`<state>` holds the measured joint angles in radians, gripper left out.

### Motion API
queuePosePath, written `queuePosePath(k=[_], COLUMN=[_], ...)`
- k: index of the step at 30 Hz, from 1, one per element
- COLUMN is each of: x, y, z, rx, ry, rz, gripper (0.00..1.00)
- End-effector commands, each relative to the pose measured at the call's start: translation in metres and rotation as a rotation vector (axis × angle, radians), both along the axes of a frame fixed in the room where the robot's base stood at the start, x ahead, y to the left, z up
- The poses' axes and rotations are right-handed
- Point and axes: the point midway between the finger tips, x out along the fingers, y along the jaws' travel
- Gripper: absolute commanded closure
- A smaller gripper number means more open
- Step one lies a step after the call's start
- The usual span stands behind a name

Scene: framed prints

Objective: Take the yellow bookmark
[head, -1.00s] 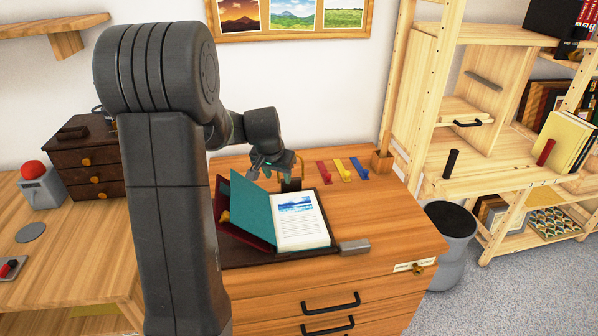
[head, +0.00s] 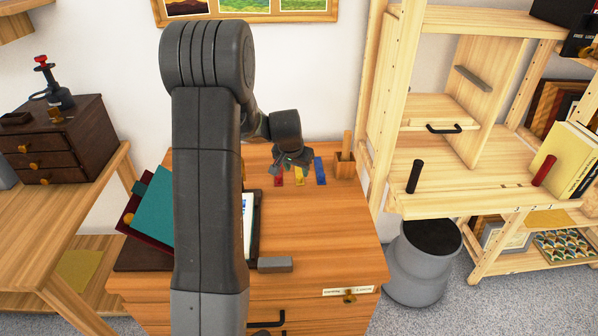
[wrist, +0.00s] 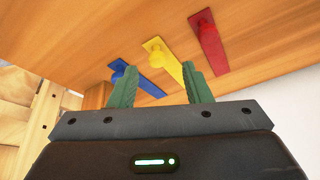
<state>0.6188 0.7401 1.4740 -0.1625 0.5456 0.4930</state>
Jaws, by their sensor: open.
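The yellow bookmark (head: 299,176) lies on the wooden cabinet top, between the red bookmark (head: 279,179) and the blue bookmark (head: 320,171). In the wrist view the yellow bookmark (wrist: 163,59) shows between and beyond my fingertips, with the blue one (wrist: 133,79) and the red one (wrist: 209,44) on either side. Each bookmark has a small raised knob. My gripper (head: 294,161) hangs over the far ends of the red and yellow bookmarks, partly covering them. Its green fingers (wrist: 157,82) are open with nothing between them.
An open book with a teal cover (head: 151,215) lies left, partly hidden by my arm. A grey block (head: 274,264) sits near the cabinet's front edge. A wooden holder (head: 345,164) stands right of the bookmarks, near the shelf unit (head: 440,205). A grey bin (head: 424,262) stands on the floor.

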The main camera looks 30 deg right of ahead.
Motion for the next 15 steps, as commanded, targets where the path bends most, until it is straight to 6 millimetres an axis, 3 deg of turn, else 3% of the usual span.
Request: queuePosePath(k=[15], x=[0.009], y=[-0.016], z=[-0.050], rx=[0.000], ry=[0.000], rz=[-0.001], gripper=[0.56])
